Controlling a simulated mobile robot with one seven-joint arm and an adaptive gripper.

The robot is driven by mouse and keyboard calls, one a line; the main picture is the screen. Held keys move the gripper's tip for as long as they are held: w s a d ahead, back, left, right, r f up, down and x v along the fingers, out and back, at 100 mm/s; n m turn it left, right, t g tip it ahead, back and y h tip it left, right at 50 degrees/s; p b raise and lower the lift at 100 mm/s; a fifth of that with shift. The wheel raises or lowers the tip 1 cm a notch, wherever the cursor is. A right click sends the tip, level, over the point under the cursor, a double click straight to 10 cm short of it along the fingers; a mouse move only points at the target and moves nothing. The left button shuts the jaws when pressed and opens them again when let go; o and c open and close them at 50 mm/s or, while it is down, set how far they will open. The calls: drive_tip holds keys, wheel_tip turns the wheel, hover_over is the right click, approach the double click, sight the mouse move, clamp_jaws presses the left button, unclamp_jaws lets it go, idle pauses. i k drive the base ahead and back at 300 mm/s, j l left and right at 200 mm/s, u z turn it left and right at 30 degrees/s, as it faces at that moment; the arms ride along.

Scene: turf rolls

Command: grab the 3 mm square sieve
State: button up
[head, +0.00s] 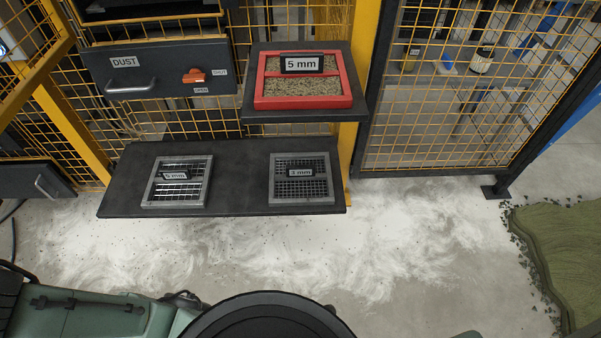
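The 3 mm square sieve (301,188) lies flat on the right part of a dark lower shelf (225,200). It has a grey metal frame, a fine dark mesh and a small black label that seems to read 3 mm. A similar grey square sieve (178,190) with wider openings lies on the left part of the same shelf; its small label seems to read 5 mm. Bare shelf separates the two. My gripper is not in view; green and black parts of my own body show along the bottom edge.
A red tray (303,101) labelled 5 mm, filled with grainy material, sits on a higher shelf (305,115) behind the 3 mm sieve. A DUST drawer (160,72) is at upper left. Yellow mesh fencing (450,125) stands behind. White powder (340,255) covers the floor; green turf (565,250) lies right.

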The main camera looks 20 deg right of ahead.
sight(298, 172)
drive_tip(key=l+u, duration=0.15)
drive_tip(key=l, duration=0.4)
drive_tip(key=l+u, duration=0.15)
drive_tip(key=l, duration=0.45)
drive_tip(key=k+l+u, duration=0.15)
drive_tip(key=l, duration=0.4)
drive_tip(key=l+u, duration=0.15)
drive_tip(key=l, duration=0.4)
drive_tip(key=k+l+u, duration=0.1)
drive_tip(key=l, duration=0.45)
drive_tip(key=i+l, duration=0.15)
drive_tip(key=l, duration=0.15)
drive_tip(key=i+l, duration=0.15)
drive_tip(key=l, duration=0.2)
drive_tip(key=j+u, duration=0.05)
